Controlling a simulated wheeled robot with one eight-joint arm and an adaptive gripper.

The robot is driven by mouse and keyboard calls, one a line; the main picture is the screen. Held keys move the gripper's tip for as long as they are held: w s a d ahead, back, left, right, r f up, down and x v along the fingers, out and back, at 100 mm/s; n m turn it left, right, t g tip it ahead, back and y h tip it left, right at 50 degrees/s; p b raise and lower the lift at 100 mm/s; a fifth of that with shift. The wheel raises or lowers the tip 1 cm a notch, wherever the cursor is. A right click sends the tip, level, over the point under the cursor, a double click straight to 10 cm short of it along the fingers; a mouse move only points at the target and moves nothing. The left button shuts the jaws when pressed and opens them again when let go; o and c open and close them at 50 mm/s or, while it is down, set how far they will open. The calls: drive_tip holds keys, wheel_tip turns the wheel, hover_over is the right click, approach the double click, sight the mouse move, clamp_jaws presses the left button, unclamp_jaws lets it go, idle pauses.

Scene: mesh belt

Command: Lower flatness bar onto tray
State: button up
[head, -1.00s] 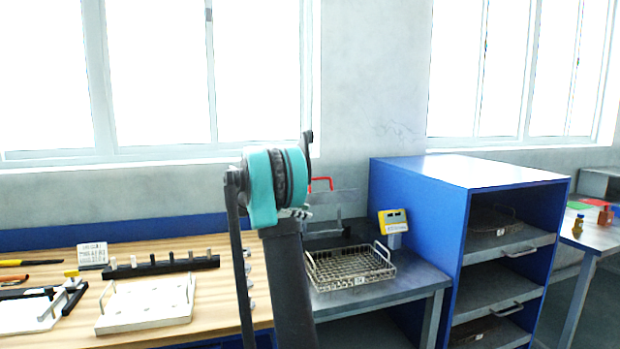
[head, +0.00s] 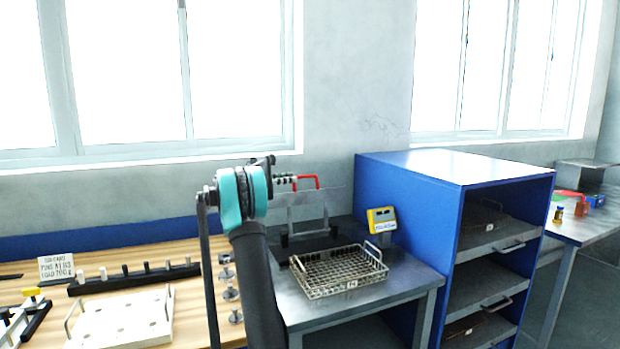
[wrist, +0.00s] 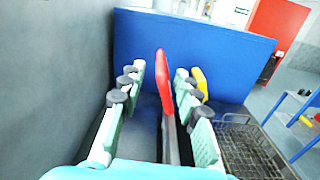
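The flatness bar (head: 333,198) is a thin grey strip with a red handle (head: 307,182). It stands on edge in a grey upright stand (head: 291,222) at the back of the metal bench. The wire mesh tray (head: 352,287) sits on the bench in front of the stand. My gripper (head: 288,181) is at the red handle. In the wrist view my gripper (wrist: 160,75) is open, with green fingers on both sides of the red handle (wrist: 162,66), and gaps show. The tray also shows at lower right there (wrist: 235,119). My arm hides part of the stand.
A yellow display unit (head: 381,219) stands behind the tray. A blue rack (head: 412,215) with shelves rises at the right. A wooden table (head: 190,262) at left holds a white perforated plate (head: 122,320) and a black peg bar (head: 130,279).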

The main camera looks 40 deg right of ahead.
sight(314, 175)
drive_tip(key=x, duration=1)
drive_tip(key=shift+s, duration=0.1)
drive_tip(key=shift+a, duration=0.1)
clamp_jaws()
